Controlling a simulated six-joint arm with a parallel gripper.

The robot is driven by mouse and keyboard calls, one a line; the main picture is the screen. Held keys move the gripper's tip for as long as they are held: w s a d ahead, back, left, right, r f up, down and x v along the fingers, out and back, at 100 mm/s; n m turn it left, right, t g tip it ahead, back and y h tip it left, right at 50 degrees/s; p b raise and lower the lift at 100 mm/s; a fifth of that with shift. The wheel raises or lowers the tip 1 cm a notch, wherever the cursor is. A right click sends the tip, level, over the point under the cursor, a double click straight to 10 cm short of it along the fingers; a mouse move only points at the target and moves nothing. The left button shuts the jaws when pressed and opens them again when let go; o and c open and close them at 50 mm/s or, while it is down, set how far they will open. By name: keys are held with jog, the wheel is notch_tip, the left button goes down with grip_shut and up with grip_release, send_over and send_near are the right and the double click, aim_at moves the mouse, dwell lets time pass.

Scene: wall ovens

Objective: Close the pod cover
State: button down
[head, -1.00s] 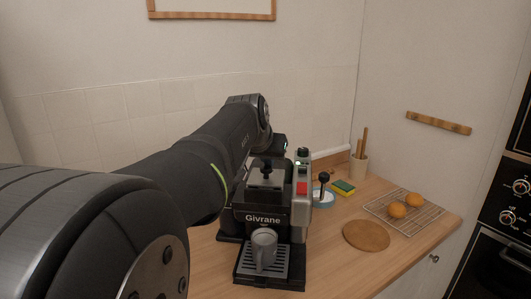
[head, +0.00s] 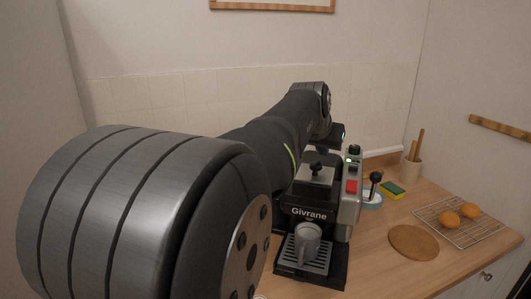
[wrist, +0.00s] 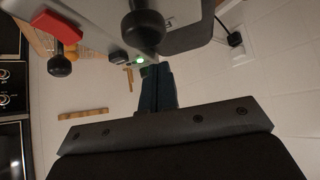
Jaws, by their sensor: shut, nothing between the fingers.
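The black coffee machine (head: 300,225) marked "Givrane" stands on the counter. On its top is a grey metal pod cover (head: 316,180) with a black knob (head: 317,167); from the head I cannot tell exactly how far it is tilted. The wrist view, upside down, shows a grey panel with a rounded corner (wrist: 190,32), which looks like the cover, and a black knob (wrist: 143,28). My gripper (wrist: 155,75) is shut and empty, its fingertips close to these parts; contact is unclear. In the head view my fingers are hidden behind the machine's top.
A grey mug (head: 308,243) sits on the drip tray.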

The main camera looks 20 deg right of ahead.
aim_at(318, 163)
jog(key=v, duration=1)
jog(key=x, duration=0.9)
jog(key=shift+d, duration=0.15)
jog(key=shift+f, duration=0.35)
jog(key=shift+s+a+f, duration=0.15)
jog(key=shift+s+a, duration=0.55)
jog(key=shift+a, duration=0.15)
jog(key=shift+s+a+f, duration=0.2)
jog(key=shift+s+a, duration=0.15)
jog(key=shift+a, duration=0.05)
jog(key=c, duration=2.2)
grip_release()
